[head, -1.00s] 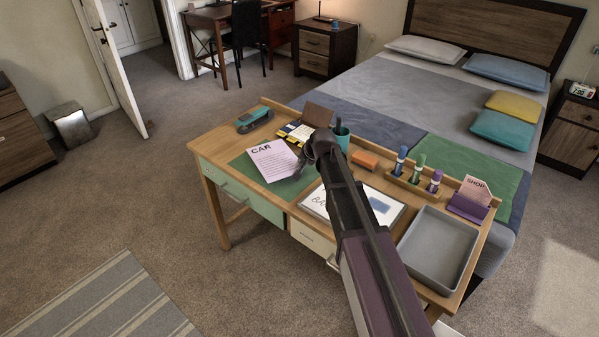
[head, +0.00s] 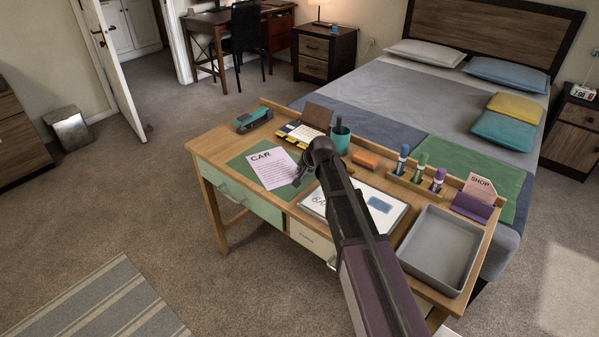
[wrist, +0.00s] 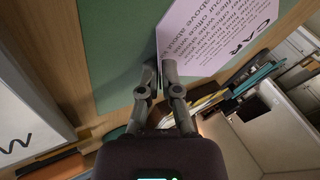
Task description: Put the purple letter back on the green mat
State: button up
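The purple letter (head: 268,167) is a pale lilac sheet headed "CAR". It lies over the green mat (head: 238,165) on the left part of the desk, slightly tilted in the head view. Whether its whole face touches the mat is unclear. My gripper (head: 303,177) is at the letter's right edge, low over the mat. In the wrist view the letter (wrist: 205,40) reaches in from the upper right, and its edge runs between my nearly closed fingertips (wrist: 159,70). Bare mat (wrist: 110,55) shows to the left.
A whiteboard (head: 378,203) lies right of my gripper. A marker rack (head: 420,178), a "SHOP" letter holder (head: 472,207) and a grey tray (head: 440,250) stand right.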

jog(key=shift+o, duration=0.3)
jog(key=shift+r, duration=0.1)
jog(key=shift+p+v, duration=0.95)
jog(key=p+v, duration=0.8)
jog(key=v, duration=0.2)
jog(key=shift+r, duration=0.1)
jog(key=s+d+f+n+g+h, duration=0.1)
jog(key=s+d, duration=0.4)
jog(key=s, duration=0.2)
jog(key=s+d+f+n+g+h, duration=0.1)
jog(key=s+d+g, duration=0.1)
jog(key=s+d, duration=0.3)
jog(key=s+d+f+n+g+h, duration=0.1)
jog(key=s+d, duration=0.4)
jog(key=s, duration=0.5)
jog(key=shift+s+f+n+g+h, duration=0.1)
jog(key=shift+s+n+g+h, duration=0.05)
jog(key=shift+n+g+h, duration=0.45)
jog(key=shift+a, duration=0.1)
